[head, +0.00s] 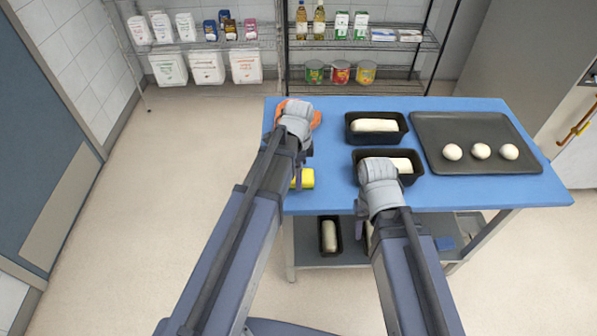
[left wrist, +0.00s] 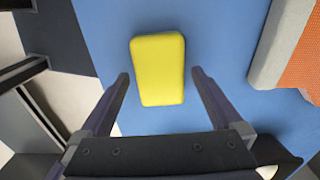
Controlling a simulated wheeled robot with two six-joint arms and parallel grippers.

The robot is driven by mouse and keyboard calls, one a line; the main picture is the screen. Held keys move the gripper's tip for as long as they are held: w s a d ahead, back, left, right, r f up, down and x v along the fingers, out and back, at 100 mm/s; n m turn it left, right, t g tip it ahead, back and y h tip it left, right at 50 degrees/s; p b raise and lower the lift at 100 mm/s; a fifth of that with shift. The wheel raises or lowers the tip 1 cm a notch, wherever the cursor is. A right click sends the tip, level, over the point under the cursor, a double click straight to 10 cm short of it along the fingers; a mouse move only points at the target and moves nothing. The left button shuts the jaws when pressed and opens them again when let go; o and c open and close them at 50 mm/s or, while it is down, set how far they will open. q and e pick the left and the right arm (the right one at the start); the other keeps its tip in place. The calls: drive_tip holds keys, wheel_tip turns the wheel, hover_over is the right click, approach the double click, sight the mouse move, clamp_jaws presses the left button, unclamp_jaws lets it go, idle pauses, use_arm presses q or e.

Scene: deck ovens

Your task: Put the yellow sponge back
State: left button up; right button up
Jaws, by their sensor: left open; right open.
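The yellow sponge (head: 306,179) lies near the left front edge of the blue tabletop (head: 450,182), partly hidden by my left arm. In the left wrist view the whole sponge (left wrist: 160,70) shows flat on the blue surface. My left gripper (left wrist: 160,77) is open, with its fingertips apart on either side of the sponge's lower part in that picture. I cannot tell how high the fingers are above the table. My right gripper (head: 376,178) is in front of the nearer loaf tin; its fingers are hard to make out.
Two black loaf tins with dough, the far one (head: 402,133) and the near one (head: 411,178), stand mid-table. A dark tray (head: 425,125) with dough balls lies right. An orange thing (head: 317,118) is behind my left wrist. A lower shelf (head: 300,246) holds a tin (head: 329,222).

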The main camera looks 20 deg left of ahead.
use_arm(q)
wheel_tip(320, 180, up, 10)
drive_tip(key=r+p, duration=0.1)
drive_tip(key=p, duration=0.9)
drive_tip(key=s+d+n+y, duration=0.1)
drive_tip(key=s+d+n, duration=0.9)
drive_tip(key=s, duration=0.4)
drive_tip(key=shift+s+d+f+n, duration=0.15)
drive_tip(key=shift+d+f+n, duration=0.1)
drive_tip(key=shift+n, duration=0.25)
drive_tip(key=shift+f+b, duration=0.55)
drive_tip(key=shift+b, duration=0.25)
